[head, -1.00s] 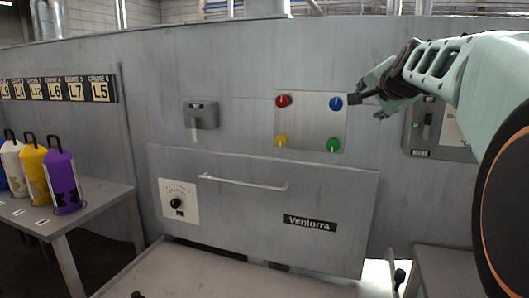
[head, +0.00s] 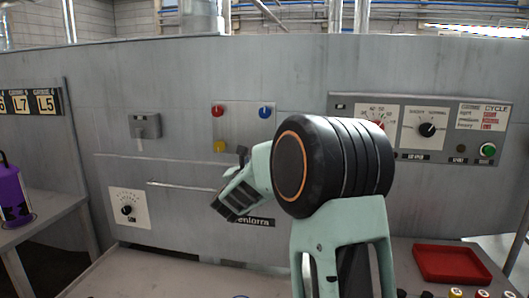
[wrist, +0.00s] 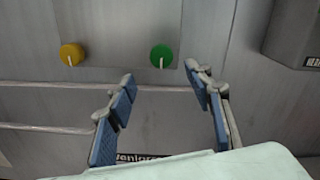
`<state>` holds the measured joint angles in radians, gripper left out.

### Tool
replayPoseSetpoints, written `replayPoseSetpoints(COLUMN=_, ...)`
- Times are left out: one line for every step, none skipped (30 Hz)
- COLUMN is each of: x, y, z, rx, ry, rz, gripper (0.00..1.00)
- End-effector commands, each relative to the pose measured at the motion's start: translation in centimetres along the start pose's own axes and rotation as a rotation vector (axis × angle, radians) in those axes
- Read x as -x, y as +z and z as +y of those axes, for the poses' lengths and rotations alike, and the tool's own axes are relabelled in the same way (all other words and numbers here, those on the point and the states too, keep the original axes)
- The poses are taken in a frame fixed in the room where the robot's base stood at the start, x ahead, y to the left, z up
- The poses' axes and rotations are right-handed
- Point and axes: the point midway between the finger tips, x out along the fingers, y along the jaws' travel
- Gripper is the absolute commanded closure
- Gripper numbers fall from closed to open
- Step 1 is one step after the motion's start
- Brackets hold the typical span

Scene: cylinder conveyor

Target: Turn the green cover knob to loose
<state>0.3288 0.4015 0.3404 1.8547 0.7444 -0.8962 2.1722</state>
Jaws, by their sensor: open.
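The green cover knob (wrist: 162,56) shows in the wrist view on the light panel, its white pointer mark aimed straight down. In the head view it is hidden behind my arm. My gripper (wrist: 165,82) is open and empty, its blue-padded fingers apart, below the green knob and not touching it. The yellow knob (wrist: 72,54) sits left of the green one. The red knob (head: 217,111) and blue knob (head: 264,112) sit above on the same panel (head: 242,130).
A long handle (head: 180,184) crosses the cover below the knobs. A grey switch box (head: 145,125) is left of the panel. A control board (head: 428,128) is on the right, above a red tray (head: 452,264). A purple container (head: 12,195) stands at far left.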

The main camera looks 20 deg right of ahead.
Motion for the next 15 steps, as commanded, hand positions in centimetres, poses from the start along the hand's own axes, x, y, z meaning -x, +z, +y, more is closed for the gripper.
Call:
replayPoseSetpoints(x=0.1, y=-0.4, z=0.0, rx=-0.034, ry=-0.010, rz=0.003, gripper=0.53)
replayPoseSetpoints(x=0.1, y=-0.5, z=0.0, rx=-0.051, ry=-0.014, rz=0.004, gripper=0.53)
replayPoseSetpoints(x=0.1, y=-0.6, z=0.0, rx=-0.064, ry=-0.017, rz=0.004, gripper=0.53)
replayPoseSetpoints(x=0.0, y=-0.6, z=0.0, rx=-0.071, ry=-0.019, rz=0.004, gripper=0.53)
replayPoseSetpoints(x=-0.2, y=-0.6, z=0.0, rx=-0.075, ry=-0.021, rz=0.003, gripper=0.53)
replayPoseSetpoints(x=-0.5, y=-0.6, z=0.0, rx=-0.076, ry=-0.021, rz=0.004, gripper=0.53)
replayPoseSetpoints(x=-0.8, y=-0.6, z=0.0, rx=-0.076, ry=-0.020, rz=0.004, gripper=0.53)
replayPoseSetpoints(x=-1.2, y=-0.6, z=0.0, rx=-0.075, ry=-0.021, rz=0.004, gripper=0.53)
replayPoseSetpoints(x=-1.8, y=-0.6, z=-0.1, rx=-0.075, ry=-0.021, rz=0.004, gripper=0.53)
replayPoseSetpoints(x=-2.4, y=-0.6, z=-0.1, rx=-0.075, ry=-0.022, rz=0.004, gripper=0.53)
replayPoseSetpoints(x=-2.9, y=-0.7, z=-0.1, rx=-0.074, ry=-0.021, rz=0.004, gripper=0.53)
replayPoseSetpoints(x=-3.6, y=-0.6, z=-0.1, rx=-0.074, ry=-0.020, rz=0.004, gripper=0.53)
replayPoseSetpoints(x=-4.2, y=-0.6, z=-0.1, rx=-0.074, ry=-0.020, rz=0.004, gripper=0.53)
replayPoseSetpoints(x=-4.8, y=-0.6, z=-0.1, rx=-0.074, ry=-0.020, rz=0.003, gripper=0.53)
replayPoseSetpoints(x=-5.5, y=-0.6, z=-0.1, rx=-0.073, ry=-0.021, rz=0.004, gripper=0.53)
